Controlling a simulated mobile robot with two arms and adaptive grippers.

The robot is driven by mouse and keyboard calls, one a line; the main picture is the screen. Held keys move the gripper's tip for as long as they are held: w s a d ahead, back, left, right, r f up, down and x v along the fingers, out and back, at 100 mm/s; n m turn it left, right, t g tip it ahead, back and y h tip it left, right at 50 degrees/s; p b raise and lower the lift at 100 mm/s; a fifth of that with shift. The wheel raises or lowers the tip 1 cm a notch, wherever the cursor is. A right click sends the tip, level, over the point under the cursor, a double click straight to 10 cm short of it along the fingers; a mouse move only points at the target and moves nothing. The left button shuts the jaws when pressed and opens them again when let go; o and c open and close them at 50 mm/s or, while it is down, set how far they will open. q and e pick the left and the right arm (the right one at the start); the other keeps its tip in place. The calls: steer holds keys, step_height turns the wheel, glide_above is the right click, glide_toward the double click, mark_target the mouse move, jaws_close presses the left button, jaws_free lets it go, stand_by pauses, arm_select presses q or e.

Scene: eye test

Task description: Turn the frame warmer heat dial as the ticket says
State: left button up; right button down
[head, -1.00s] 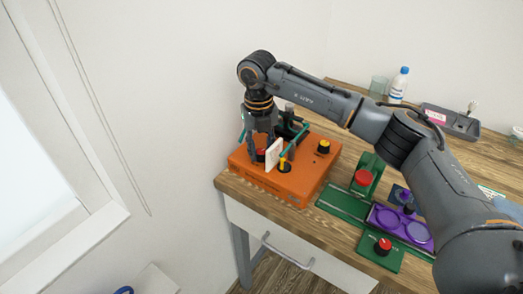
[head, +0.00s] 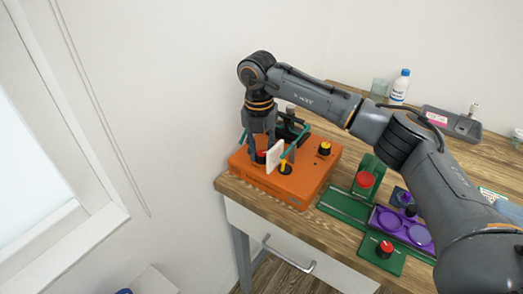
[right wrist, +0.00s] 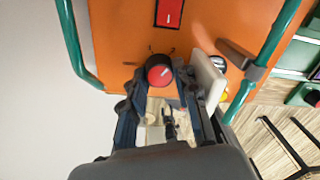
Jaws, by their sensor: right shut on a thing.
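The orange box (head: 311,183), which looks like the frame warmer, stands at the table's left corner. My right gripper (head: 260,150) points down over its left part and is shut on a dial with a red cap (right wrist: 159,74). In the right wrist view the dial sits between the fingertips, with small marks on the orange face around it. A white upright plate (head: 274,157) stands beside the gripper and partly hides the dial in the head view. No readable ticket shows. My left gripper is not in view.
To the right are a green fixture (head: 344,205), a purple tray (head: 388,219) and a bottle (head: 400,85).

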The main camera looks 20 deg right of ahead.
mark_target(260, 154)
steer(key=c, duration=1)
jaws_free()
steer(key=shift+r, duration=0.1)
step_height(260, 154, up, 12)
steer(key=shift+a, duration=0.2)
steer(key=shift+w, duration=0.1)
